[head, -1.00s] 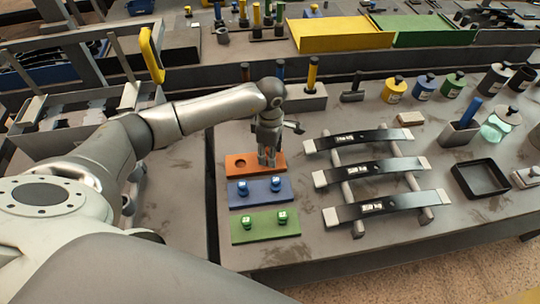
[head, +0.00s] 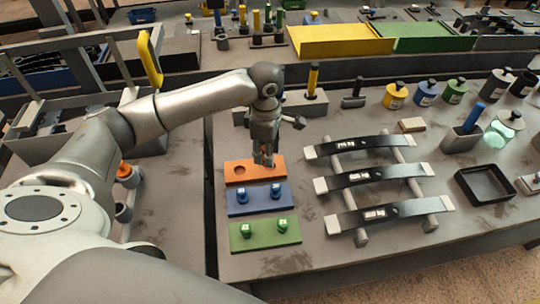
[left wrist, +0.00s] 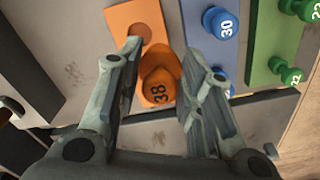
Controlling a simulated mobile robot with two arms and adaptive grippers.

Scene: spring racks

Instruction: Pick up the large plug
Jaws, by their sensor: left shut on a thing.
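The orange plug marked 38 (left wrist: 158,88) is between the fingers of my left gripper (left wrist: 157,105) in the left wrist view. My left gripper is shut on it; it also shows over the orange plate in the head view (head: 263,162). The orange plate (head: 245,180) has one bare round hole at its left, which also shows beside the plug in the left wrist view. The fingers hide the plate's other hole, so I cannot tell how far the plug is clear of it. My right gripper is not in view.
A blue plate (head: 264,206) and a green plate (head: 262,240), each with two plugs, lie in front. A rack of black leaf springs (head: 370,174) stands close to the right. A block with upright tools (head: 300,103) stands behind the gripper. The bench in front of the plates is bare.

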